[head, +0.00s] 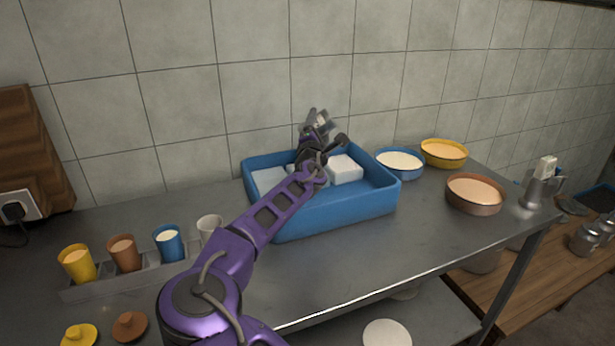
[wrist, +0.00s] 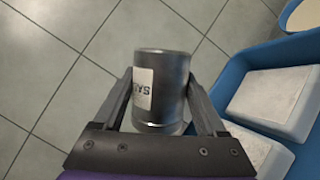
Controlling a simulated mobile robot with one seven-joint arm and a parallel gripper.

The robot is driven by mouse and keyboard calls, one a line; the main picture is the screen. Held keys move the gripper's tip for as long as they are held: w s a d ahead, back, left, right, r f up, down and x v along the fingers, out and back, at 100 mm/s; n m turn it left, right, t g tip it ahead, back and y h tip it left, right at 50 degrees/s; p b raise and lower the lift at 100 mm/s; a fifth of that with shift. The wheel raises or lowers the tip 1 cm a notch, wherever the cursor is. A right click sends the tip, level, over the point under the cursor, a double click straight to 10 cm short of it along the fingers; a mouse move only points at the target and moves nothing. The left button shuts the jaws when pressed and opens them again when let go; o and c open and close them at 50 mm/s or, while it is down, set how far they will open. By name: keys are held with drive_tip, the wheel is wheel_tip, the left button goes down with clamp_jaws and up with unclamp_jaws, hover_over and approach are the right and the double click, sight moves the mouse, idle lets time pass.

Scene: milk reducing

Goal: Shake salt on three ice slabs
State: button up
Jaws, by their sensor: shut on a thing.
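My gripper (wrist: 160,92) is shut on a grey metal salt shaker (wrist: 172,98) with a white label partly reading "SA". In the head view my gripper (head: 319,132) is above the blue tray, near its back edge, and the shaker is small and partly hidden there. The blue tray (head: 340,213) holds white ice slabs. One slab (head: 345,169) lies right of my arm and another (head: 269,180) lies left of it. Part of a further slab shows between them, mostly hidden by my arm. Two slabs show in the wrist view, a farther one (wrist: 280,100) and a nearer one (wrist: 262,150).
A blue bowl (head: 399,163), a yellow bowl (head: 444,152) and a brown bowl (head: 474,194) stand right of the tray. Several cups stand in a rack (head: 130,280) at left. A metal grinder-like item (head: 541,185) is at far right. The tiled wall (head: 250,90) rises behind.

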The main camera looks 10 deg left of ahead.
drive_tip(key=s+a, duration=0.5)
drive_tip(key=a, duration=0.2)
drive_tip(key=shift+a, duration=0.25)
idle(1.2)
